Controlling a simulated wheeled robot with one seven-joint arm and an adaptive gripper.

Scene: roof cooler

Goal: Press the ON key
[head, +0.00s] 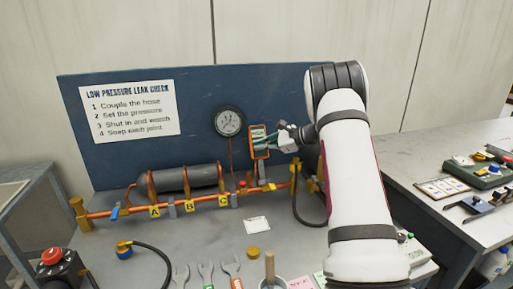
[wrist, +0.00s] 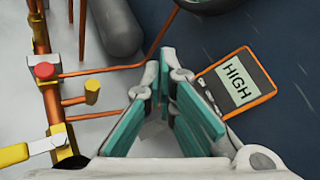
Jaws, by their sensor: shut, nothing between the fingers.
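A handheld instrument with an orange frame (head: 253,152) is on the blue back panel, right of the round gauge. Its pale display reads "HIGH" in the wrist view (wrist: 236,84). My gripper (head: 272,141) is in front of the instrument's lower right part in the head view. In the wrist view the teal-padded fingers of my gripper (wrist: 166,68) are shut and empty, and they overlap the instrument's edge. I cannot tell whether they touch it. No key marked ON can be made out; the instrument's lower part is largely hidden by the fingers.
A round gauge (head: 229,121) hangs left of the instrument. Below runs a copper pipe (head: 190,201) with a grey cylinder (head: 187,178), valves and a red button (wrist: 45,71). A black hose (head: 299,210) curves beside my arm. A card (head: 257,225) and tools lie on the bench.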

